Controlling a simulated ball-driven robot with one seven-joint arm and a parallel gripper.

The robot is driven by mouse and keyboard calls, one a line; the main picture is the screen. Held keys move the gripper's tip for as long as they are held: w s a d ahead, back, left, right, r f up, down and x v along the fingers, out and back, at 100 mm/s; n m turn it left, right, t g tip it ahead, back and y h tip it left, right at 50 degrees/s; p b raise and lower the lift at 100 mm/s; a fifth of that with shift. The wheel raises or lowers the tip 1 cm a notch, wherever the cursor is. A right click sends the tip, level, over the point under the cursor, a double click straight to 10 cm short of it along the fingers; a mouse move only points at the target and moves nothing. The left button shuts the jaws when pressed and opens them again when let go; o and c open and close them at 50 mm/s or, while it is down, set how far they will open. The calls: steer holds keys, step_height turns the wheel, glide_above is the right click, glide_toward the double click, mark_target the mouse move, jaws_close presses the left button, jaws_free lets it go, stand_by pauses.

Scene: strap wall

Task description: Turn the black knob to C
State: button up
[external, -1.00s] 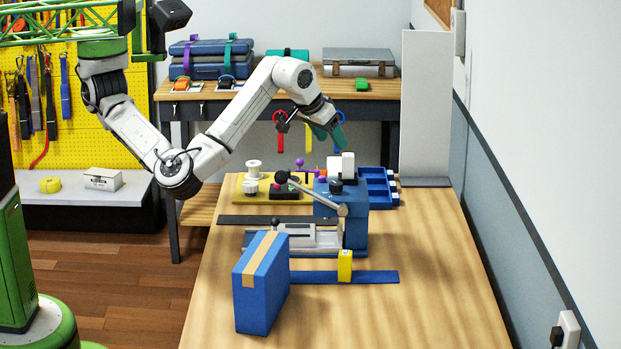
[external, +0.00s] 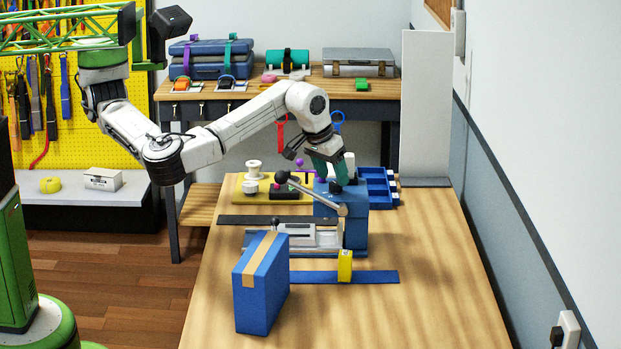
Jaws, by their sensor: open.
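The black knob (external: 335,187) sits on top of the blue machine (external: 355,230) on the wooden table. My gripper (external: 338,182) points down right at the knob, its teal fingers just above or around it; I cannot tell which. The jaws are open. The fingers partly hide the knob. The letter C and the other marks around the knob are too small to read.
A lever with a black ball (external: 282,177) slants across the machine's front. A blue tray (external: 377,188) lies behind right. The table's right side is clear.

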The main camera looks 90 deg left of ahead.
steer(key=shift+x, duration=1.2)
steer(key=shift+c, duration=0.2)
steer(key=c, duration=1)
